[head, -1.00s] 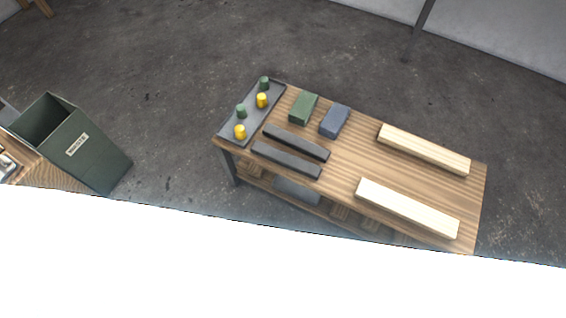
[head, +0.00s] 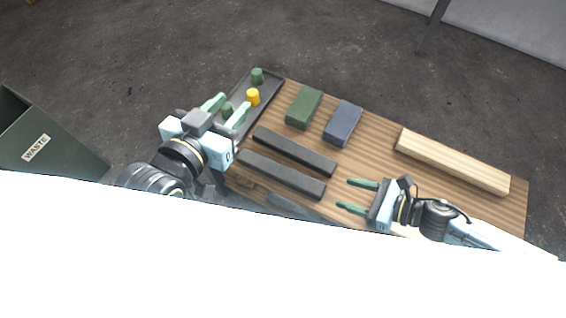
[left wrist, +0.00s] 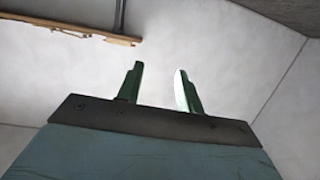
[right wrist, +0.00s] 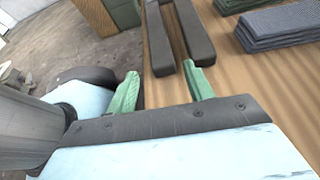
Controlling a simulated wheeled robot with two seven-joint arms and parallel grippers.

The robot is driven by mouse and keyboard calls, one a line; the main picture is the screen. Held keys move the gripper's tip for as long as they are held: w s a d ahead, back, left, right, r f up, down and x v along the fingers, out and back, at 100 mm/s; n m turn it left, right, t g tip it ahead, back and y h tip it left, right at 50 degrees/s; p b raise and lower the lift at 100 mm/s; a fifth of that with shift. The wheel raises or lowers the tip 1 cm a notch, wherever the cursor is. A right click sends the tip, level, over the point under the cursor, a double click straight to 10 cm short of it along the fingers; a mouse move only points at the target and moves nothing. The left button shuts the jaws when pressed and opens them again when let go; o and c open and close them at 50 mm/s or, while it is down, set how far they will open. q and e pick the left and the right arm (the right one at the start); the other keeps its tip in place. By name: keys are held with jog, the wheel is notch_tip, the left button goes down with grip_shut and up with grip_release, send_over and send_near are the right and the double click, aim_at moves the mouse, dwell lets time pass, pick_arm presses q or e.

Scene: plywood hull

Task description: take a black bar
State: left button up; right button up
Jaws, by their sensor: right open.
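Two black bars lie side by side on the wooden table: the far bar (head: 295,151) and the near bar (head: 281,174). In the right wrist view they show as a left bar (right wrist: 158,40) and a right bar (right wrist: 194,32), ahead of the fingers. My right gripper (head: 352,197) is open and empty, just right of the near bar's right end; it also shows in the right wrist view (right wrist: 163,88). My left gripper (head: 227,107) is open and empty above the tray at the table's left end. The left wrist view shows its parted fingers (left wrist: 160,85) against a pale wall.
A dark tray (head: 268,88) holds green and yellow pieces, partly hidden by my left gripper. A green block (head: 304,107), a blue block (head: 343,123) and a pale wooden beam (head: 452,161) lie on the table (head: 375,165). A waste bin (head: 40,140) stands left.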

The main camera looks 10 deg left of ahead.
jog(key=n+b, duration=0.1)
jog(key=b, duration=0.1)
send_near(280, 173)
jog(key=d, duration=0.1)
jog(key=d+f, duration=0.1)
jog(key=d, duration=0.1)
jog(key=shift+s+d+f, duration=0.2)
jog(key=shift+s+d, duration=0.05)
jog(key=shift+d, duration=0.1)
jog(key=shift+w+a+f+g, duration=0.1)
jog(key=shift+a+g, duration=0.2)
jog(key=shift+w+a+f+b, duration=0.2)
jog(key=shift+a+b, duration=0.25)
jog(key=shift+b, duration=0.1)
jog(key=shift+b+x, duration=0.95)
jog(key=shift+x, duration=1.1)
pick_arm(q)
jog(key=s+d+r+t+h, duration=0.1)
jog(key=s+r+t+h, duration=0.2)
jog(key=r+t, duration=0.7)
notch_tip(280, 173, up, 3)
jog(key=shift+s+t+h, duration=0.15)
jog(key=shift+t+h, duration=0.15)
pick_arm(e)
jog(key=c, duration=0.9)
jog(key=shift+r, duration=0.1)
jog(key=shift+c, duration=0.8)
jog(key=shift+r, duration=0.2)
